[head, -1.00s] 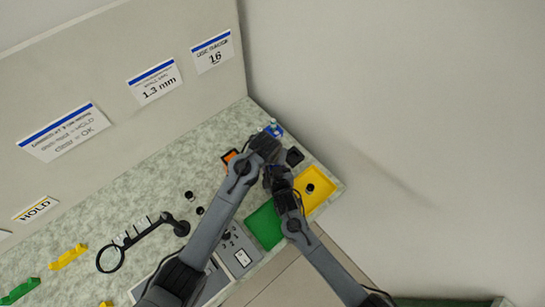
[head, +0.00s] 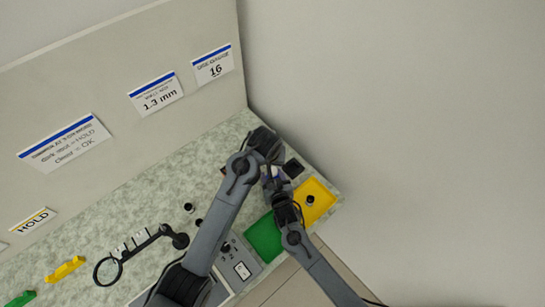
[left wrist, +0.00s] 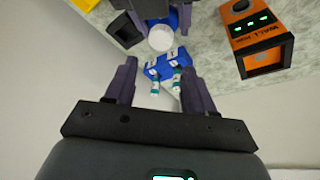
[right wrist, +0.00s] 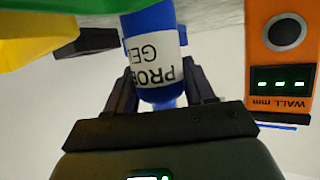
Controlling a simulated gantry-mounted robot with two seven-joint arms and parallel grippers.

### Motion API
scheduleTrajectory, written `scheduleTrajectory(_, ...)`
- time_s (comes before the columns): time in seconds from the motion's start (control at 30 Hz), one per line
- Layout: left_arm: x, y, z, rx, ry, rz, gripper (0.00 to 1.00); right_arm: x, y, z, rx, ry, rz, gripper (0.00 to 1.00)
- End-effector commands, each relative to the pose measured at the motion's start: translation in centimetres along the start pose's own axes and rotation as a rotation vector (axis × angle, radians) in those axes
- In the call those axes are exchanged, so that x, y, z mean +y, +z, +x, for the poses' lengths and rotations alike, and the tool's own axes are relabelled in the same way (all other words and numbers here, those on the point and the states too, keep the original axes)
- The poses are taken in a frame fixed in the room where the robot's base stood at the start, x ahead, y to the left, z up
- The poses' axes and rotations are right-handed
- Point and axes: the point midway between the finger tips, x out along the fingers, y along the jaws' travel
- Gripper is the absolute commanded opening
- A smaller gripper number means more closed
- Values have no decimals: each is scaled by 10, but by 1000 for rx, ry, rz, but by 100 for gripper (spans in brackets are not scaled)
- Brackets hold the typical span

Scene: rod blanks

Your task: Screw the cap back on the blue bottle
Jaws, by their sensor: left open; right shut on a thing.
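The blue bottle (right wrist: 143,23) has a white label with upside-down lettering and is held between the fingers of my right gripper (right wrist: 160,65). In the left wrist view a round white top (left wrist: 161,38) faces the camera at the bottle's end; I cannot tell whether it is the cap or the bare mouth. My left gripper (left wrist: 158,68) is open and empty, its fingers pointing toward that white top and apart from it. In the head view my left gripper (head: 277,153) is just above my right one, and the bottle is mostly hidden. No separate loose cap is identifiable.
A blue holder (left wrist: 152,71) with small teal-and-white vials stands behind the bottle. An orange wall gauge (left wrist: 262,42) is at right, a dark box (left wrist: 124,30) at left. Yellow (head: 322,197) and green trays (head: 264,238) lie near the bench's right end. A magnifier (head: 108,270) stands left.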

Motion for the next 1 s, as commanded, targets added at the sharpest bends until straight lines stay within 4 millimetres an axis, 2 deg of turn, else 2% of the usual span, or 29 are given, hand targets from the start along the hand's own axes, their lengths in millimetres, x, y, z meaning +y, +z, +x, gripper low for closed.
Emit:
scheduleTrajectory(0.3,0,-13,-13,-187,-83,-500,54,0,1,0,-2,0,0,0)
scheduleTrajectory(0.5,5,-13,-22,-267,-145,-712,54,0,1,0,-2,0,0,0)
scheduleTrajectory(0.7,7,-12,-26,-294,-172,-785,54,0,1,0,-1,0,0,0)
scheduleTrajectory(1.0,7,-12,-26,-294,-173,-787,54,0,1,0,-1,0,0,0)
